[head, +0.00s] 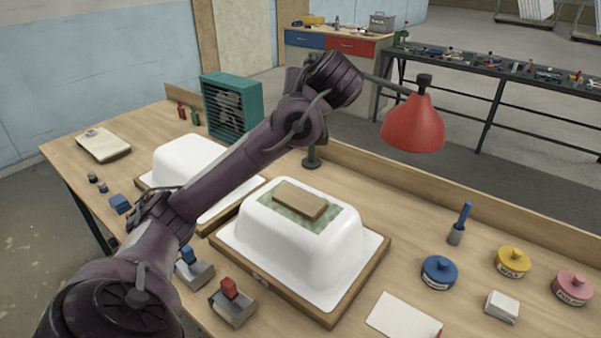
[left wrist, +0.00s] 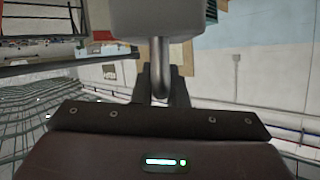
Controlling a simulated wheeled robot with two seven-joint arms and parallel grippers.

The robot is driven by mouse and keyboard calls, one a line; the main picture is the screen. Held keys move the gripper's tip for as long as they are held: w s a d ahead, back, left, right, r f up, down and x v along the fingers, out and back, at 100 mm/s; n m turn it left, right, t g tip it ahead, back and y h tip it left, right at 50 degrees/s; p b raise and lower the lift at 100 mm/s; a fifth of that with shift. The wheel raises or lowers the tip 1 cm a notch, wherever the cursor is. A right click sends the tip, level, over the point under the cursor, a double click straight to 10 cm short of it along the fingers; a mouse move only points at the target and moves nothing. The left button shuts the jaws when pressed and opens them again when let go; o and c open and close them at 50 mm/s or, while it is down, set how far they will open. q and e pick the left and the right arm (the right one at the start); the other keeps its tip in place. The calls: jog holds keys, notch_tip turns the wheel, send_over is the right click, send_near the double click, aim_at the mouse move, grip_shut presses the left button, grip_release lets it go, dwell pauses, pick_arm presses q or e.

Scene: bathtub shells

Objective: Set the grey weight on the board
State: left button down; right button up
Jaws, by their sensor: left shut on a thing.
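The wooden board (head: 300,201) lies flat on a green checkered patch (head: 327,219) on top of the front white tub shell (head: 290,252). Nothing rests on the board. The weight's pale block fills the top middle of that view, partly cut off. In the head view my left arm crosses over the shells, and I cannot make out its gripper or the weight there. My right gripper is in neither view.
A red lamp shade (head: 412,127) hangs behind and right of the front shell. A second white shell (head: 183,160) is partly behind my arm. A teal fan heater (head: 231,108) stands at the back. Tins (head: 439,270) and a white block (head: 502,306) stand to the right.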

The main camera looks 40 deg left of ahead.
pick_arm(q)
jog(key=shift+a+f+p, duration=0.1)
jog(key=shift+f+p, duration=0.5)
jog(key=shift+f, duration=9.1)
jog(key=shift+f+b, duration=0.25)
jog(key=shift+b, duration=0.05)
jog(key=c, duration=1.8)
grip_release()
jog(key=shift+f, duration=0.1)
jog(key=o, duration=0.4)
jog(key=shift+s, duration=0.1)
jog(key=shift+c, duration=0.2)
